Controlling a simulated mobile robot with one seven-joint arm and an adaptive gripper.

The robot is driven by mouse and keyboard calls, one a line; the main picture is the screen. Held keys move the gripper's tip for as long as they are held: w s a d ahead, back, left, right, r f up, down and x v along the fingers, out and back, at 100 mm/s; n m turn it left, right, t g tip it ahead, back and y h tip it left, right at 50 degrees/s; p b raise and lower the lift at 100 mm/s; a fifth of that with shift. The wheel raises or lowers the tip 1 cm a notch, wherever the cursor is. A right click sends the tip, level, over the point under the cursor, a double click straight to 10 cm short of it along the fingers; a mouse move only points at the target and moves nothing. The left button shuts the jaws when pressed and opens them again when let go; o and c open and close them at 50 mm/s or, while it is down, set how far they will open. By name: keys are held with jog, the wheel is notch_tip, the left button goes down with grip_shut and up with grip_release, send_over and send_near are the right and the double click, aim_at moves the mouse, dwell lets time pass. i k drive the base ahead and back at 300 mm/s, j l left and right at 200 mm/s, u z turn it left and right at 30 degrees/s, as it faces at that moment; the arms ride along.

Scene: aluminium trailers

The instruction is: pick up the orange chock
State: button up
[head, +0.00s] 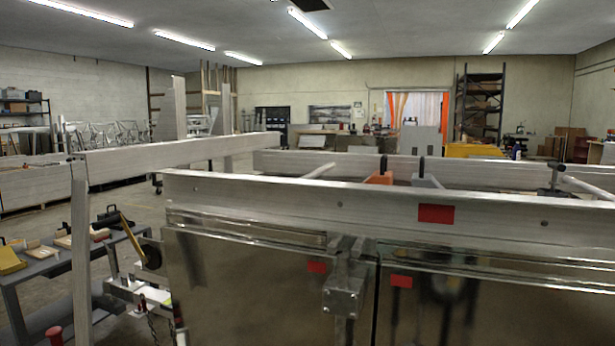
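An orange chock (380,177) shows just above the near trailer's top rail, in the middle right of the head view. Its lower part is hidden behind the rail. A black upright piece rises by it, perhaps its handle. A similar grey piece (427,181) with a black upright stands just to its right, apart from it. I cannot see what either one rests on. My gripper is not in the head view.
The near aluminium trailer's rail (270,193) and shiny side panels fill the foreground. A metal post and beam (180,152) stand at left. A low bench (45,268) with yellow and wooden pieces is at far left. Open floor (225,172) shows beyond the beam.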

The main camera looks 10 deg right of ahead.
aim_at(382, 176)
jog(key=l+z, duration=0.15)
jog(key=z, duration=0.5)
jog(key=i+j, duration=0.15)
jog(key=j, duration=0.25)
jog(key=i+j, duration=0.15)
jog(key=j, duration=0.25)
jog(key=i+j+z, duration=0.1)
jog(key=j, duration=0.3)
jog(key=j+z, duration=0.2)
jog(key=z, duration=0.9)
jog(key=i+j, duration=0.15)
jog(key=j, duration=0.2)
jog(key=i+j, duration=0.15)
jog(key=j, duration=0.2)
